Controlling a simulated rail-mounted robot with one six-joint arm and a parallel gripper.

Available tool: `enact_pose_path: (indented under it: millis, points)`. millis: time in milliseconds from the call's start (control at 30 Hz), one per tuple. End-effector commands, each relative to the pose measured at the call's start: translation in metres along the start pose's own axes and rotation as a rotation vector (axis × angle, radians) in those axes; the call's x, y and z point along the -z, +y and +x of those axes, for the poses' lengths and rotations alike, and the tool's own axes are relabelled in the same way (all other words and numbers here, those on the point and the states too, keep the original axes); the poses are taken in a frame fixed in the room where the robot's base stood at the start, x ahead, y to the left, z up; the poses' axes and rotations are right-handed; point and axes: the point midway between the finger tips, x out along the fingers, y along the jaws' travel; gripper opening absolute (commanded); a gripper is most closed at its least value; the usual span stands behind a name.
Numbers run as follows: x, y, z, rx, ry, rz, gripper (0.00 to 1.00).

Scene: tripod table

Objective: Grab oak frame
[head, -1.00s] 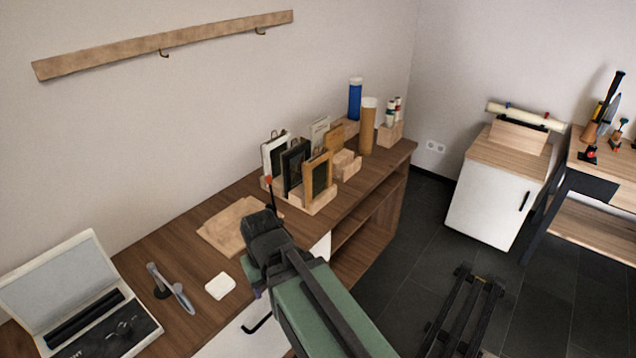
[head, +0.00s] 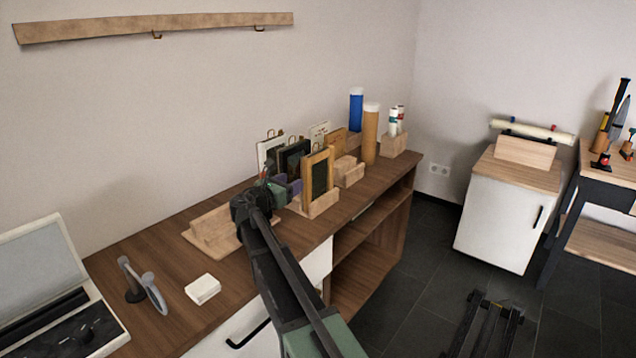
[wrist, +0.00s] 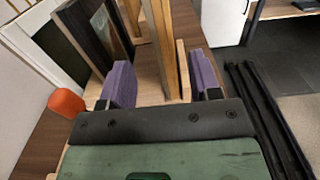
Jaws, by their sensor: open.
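The oak frame (head: 306,180) is the light-wood frame with a dark panel, upright at the near right of a wooden rack on the desk. My gripper (head: 284,187) is beside it, on its left in the head view. In the wrist view, my gripper (wrist: 163,82) is open, with purple finger pads left and right. The oak frame (wrist: 159,45) shows nearly edge-on just ahead, between the two pads in the picture. I cannot tell whether either pad touches it.
A dark frame (head: 292,156) and a white frame (head: 264,152) stand close by in the rack (head: 323,205). An orange tip (wrist: 67,102) shows left in the wrist view. Tubes (head: 371,135) stand behind.

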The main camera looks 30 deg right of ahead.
Motion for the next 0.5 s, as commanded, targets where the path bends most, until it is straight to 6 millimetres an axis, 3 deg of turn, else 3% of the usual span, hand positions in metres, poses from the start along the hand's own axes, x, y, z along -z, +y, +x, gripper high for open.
enact_pose_path:
  millis: [200,500]
  points:
    - [0.0,0.0,0.043,0.005,0.001,0.002,0.57]
    - [0.0,-0.002,0.066,0.005,0.002,0.004,0.57]
